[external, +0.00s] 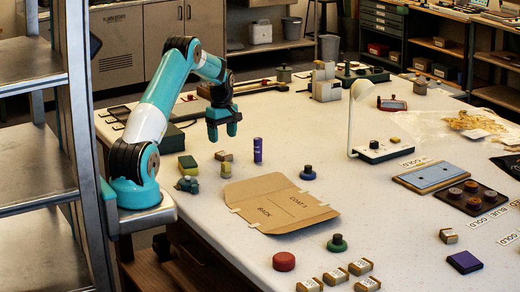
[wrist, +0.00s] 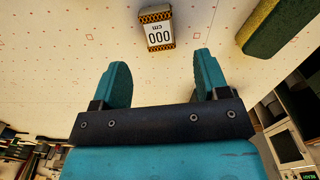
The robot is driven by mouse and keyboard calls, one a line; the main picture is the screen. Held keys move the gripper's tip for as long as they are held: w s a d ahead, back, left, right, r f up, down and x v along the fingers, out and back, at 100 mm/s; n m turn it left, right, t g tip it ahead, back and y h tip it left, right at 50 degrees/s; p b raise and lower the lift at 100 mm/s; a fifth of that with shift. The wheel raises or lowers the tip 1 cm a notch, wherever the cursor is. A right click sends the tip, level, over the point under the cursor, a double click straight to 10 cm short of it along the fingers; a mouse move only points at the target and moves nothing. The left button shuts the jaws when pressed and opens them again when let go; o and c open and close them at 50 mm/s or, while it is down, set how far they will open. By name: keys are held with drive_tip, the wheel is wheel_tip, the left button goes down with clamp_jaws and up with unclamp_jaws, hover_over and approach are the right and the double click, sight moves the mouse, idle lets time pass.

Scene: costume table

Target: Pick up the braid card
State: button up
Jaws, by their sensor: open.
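What looks like the braid card (wrist: 158,27) is a small block with a white label reading "000 cm" and black-and-gold patterned ends. In the wrist view it lies on the white table just beyond my fingertips, roughly in line with the gap between them. My gripper (wrist: 162,60) is open and empty, with teal fingers apart. In the external view my gripper (external: 222,133) hangs fingers down above the table. A small tan block (external: 224,156) below it is likely the same card, though too small to read there.
A yellow-green sponge (wrist: 280,25) lies right of the card; it also shows in the external view (external: 187,165). A purple cylinder (external: 258,150) stands nearby. A cardboard sheet (external: 282,203) lies in front. Similar labelled blocks (external: 360,267) sit at the near edge.

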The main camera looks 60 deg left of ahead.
sight(224, 154)
drive_tip(key=shift+w+d+f+p, duration=0.1)
drive_tip(key=shift+f+p, duration=0.45)
drive_tip(key=shift+f, duration=1.1)
drive_tip(key=shift+d+f+p, duration=0.1)
drive_tip(key=shift+f+p, duration=0.4)
drive_tip(key=shift+f, duration=1.15)
drive_tip(key=shift+c, duration=0.2)
drive_tip(key=c, duration=1)
